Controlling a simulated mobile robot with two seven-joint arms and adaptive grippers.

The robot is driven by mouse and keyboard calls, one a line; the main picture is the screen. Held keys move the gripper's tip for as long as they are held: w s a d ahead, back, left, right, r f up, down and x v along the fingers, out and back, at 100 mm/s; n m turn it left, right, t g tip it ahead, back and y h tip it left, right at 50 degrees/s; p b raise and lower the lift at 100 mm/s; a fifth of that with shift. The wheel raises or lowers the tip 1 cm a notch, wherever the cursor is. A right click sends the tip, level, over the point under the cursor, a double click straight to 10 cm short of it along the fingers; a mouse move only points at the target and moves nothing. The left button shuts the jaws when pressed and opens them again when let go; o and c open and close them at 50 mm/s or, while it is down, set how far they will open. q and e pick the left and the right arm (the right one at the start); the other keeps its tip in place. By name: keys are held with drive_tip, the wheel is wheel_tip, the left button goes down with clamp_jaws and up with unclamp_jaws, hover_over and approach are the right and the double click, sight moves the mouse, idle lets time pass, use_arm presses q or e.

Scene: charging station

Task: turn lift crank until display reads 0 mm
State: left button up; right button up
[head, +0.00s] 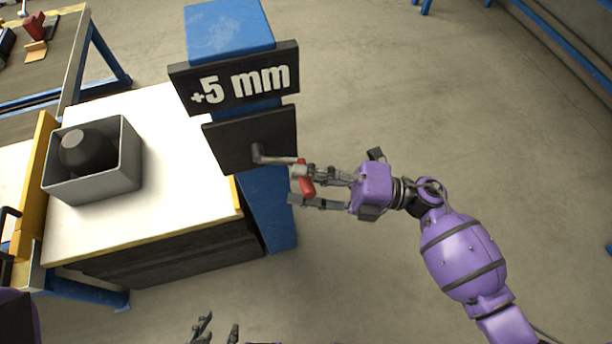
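The display (238,80) on the blue lift column (228,28) reads "+5 mm". Below it, the lift crank (272,159) sticks out to the right from a dark plate (232,143) and ends in a red handle (306,182). My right gripper (300,186) is at the red handle, with its fingers apart, one above and one lower down. The gap looks wider than the handle is thick; contact cannot be made out. My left gripper (218,330) is at the bottom edge, partly cut off, with its fingers apart and empty, away from the crank.
A white-topped bench (185,150) stands left of the column, bearing a grey box (95,190) with a dark rounded object (87,150) in it. Another table (62,60) is at the upper left. The floor to the right is clear.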

drive_tip(key=shift+d, duration=0.2)
drive_tip(key=d+f, duration=0.1)
drive_tip(key=d, duration=1)
drive_tip(key=shift+s+d+f, duration=0.2)
drive_tip(key=shift+s+d, duration=0.05)
drive_tip(key=shift+s, duration=0.2)
